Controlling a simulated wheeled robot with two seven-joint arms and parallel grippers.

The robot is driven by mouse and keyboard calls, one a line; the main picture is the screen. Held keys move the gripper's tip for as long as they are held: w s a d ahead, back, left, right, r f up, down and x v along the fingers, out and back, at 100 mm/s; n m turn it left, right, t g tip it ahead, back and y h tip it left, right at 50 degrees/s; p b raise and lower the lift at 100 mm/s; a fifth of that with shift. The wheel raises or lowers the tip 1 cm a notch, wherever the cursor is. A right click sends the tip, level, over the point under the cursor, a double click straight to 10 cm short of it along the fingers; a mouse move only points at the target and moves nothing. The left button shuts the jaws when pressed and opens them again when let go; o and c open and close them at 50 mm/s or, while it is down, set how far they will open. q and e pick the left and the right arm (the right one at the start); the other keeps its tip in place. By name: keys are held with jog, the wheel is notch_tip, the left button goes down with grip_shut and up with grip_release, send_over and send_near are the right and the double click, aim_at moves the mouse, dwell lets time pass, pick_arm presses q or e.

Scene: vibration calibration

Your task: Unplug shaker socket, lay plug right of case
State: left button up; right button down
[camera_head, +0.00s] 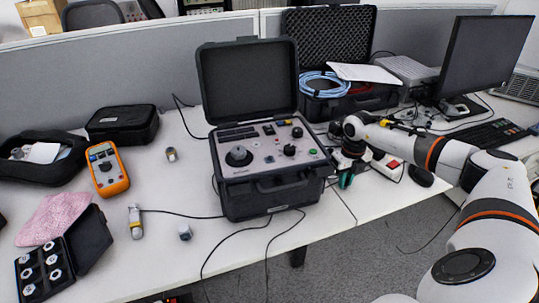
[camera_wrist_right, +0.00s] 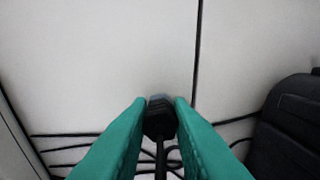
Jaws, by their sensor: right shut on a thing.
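The open black shaker case (camera_head: 262,195) stands on the white table, its lid up and its control panel showing. My right gripper (camera_head: 345,181) is just right of the case, with teal fingers low over the table. In the right wrist view, the teal fingers (camera_wrist_right: 161,102) are shut on a black plug (camera_wrist_right: 159,122) with a dark cable running from it. The plug is too small or hidden to make out in the head view. I cannot tell whether it touches the surface beyond it. My left gripper is not in view.
A white power strip with a red switch (camera_head: 393,164) lies right of my right gripper. A second open case with blue cable (camera_head: 322,84) stands behind. Left are an orange multimeter (camera_head: 107,170) and a black pouch (camera_head: 122,122). Cables hang over the table's front edge.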

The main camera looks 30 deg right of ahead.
jog(key=shift+f, duration=0.3)
jog(key=c, duration=1.2)
grip_release()
jog(key=shift+c, duration=0.2)
jog(key=shift+r, duration=0.1)
jog(key=shift+r+p, duration=1.9)
jog(key=shift+r, duration=0.55)
notch_tip(320, 180, up, 12)
